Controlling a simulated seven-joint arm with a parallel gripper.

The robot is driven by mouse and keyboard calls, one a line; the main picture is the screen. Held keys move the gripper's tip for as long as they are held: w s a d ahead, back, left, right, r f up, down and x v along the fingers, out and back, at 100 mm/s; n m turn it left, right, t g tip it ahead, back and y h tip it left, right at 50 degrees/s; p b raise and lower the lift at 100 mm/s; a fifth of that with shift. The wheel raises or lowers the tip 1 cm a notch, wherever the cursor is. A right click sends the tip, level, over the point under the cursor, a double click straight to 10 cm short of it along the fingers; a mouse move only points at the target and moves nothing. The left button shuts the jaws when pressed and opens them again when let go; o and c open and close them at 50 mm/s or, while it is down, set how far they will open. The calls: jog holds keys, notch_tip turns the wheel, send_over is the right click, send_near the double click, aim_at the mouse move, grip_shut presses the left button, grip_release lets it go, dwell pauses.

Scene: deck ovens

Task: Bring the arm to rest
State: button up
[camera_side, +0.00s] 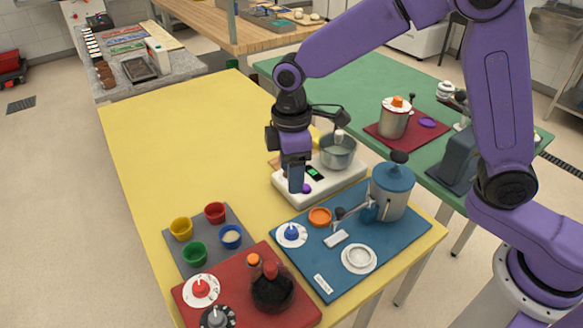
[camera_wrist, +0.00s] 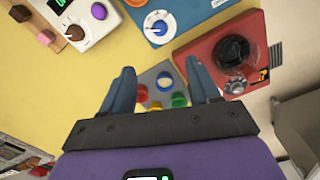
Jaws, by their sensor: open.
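My gripper (camera_wrist: 160,90) is open in the wrist view, its two blue-grey fingers apart with nothing between them. In the side view my gripper (camera_side: 295,184) points down above the yellow table (camera_side: 165,110), in front of the white scale-like base (camera_side: 335,185) with a metal pot (camera_side: 338,152). In that view one finger hides the other. The fingers look clear of the things below, though the exact height is hard to tell.
A grey mat (camera_side: 208,222) carries several coloured cups. A red mat (camera_side: 300,312) holds a dark flask (camera_side: 272,291). The table's far left is clear.

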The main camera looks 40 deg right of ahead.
dwell(0.3)
jog(key=s+d+r, duration=0.1)
jog(key=s+d, duration=0.8)
jog(key=s, duration=0.3)
jog(key=s+d+r+m, duration=0.1)
jog(key=s+d+r, duration=0.1)
jog(key=s+d, duration=0.7)
jog(key=s, duration=0.4)
jog(key=shift+s+d+r, duration=0.15)
jog(key=shift+s+d, duration=0.05)
